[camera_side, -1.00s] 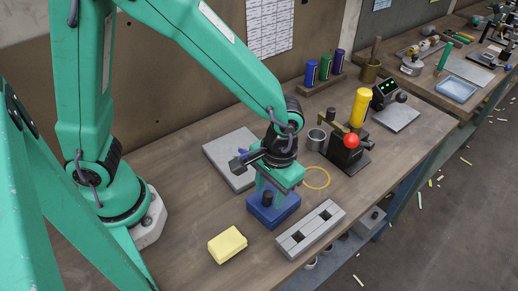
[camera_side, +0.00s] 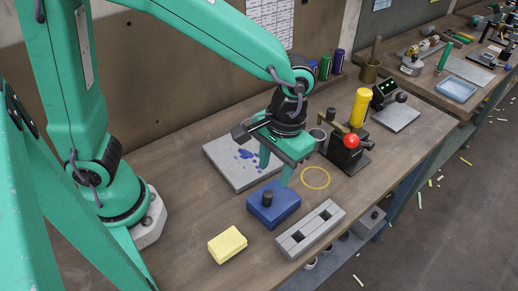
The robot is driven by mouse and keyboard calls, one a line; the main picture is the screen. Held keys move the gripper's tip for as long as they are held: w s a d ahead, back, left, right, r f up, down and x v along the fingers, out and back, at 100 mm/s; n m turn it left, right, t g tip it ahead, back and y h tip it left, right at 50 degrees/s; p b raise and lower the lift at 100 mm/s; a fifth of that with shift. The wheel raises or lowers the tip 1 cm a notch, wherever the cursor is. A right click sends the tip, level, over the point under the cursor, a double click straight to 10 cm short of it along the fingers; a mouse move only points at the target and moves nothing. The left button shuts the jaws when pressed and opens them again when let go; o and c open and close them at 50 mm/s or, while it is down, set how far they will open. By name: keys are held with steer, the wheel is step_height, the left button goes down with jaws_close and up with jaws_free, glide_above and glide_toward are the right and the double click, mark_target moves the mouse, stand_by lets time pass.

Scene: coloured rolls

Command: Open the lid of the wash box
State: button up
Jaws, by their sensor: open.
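The wash box (camera_side: 273,210) is a blue box on the bench, with a dark round knob (camera_side: 267,198) on its top. Its lid looks shut, lying flat on the box. My gripper (camera_side: 275,174) is above and just behind the box, fingers pointing down and spread apart. It is empty, with the knob in front of and below the fingers. The right fingertip overlaps the box's back edge in the picture; I cannot tell whether it touches.
A grey plate with blue stains (camera_side: 222,160) lies behind left. A yellow sponge (camera_side: 227,244) is front left, a grey slotted block (camera_side: 310,229) front right. A yellow ring (camera_side: 316,178) marks the bench at right, near a black device with a red ball (camera_side: 351,141).

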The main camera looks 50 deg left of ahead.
mark_target(268, 194)
steer(key=shift+r, duration=0.15)
steer(key=shift+s+a+f+t+h, duration=0.2)
steer(key=shift+s+a+t+h, duration=0.1)
steer(key=shift+s+a+t, duration=0.2)
steer(key=shift+d, duration=0.1)
steer(key=shift+f, duration=3.9)
jaws_close()
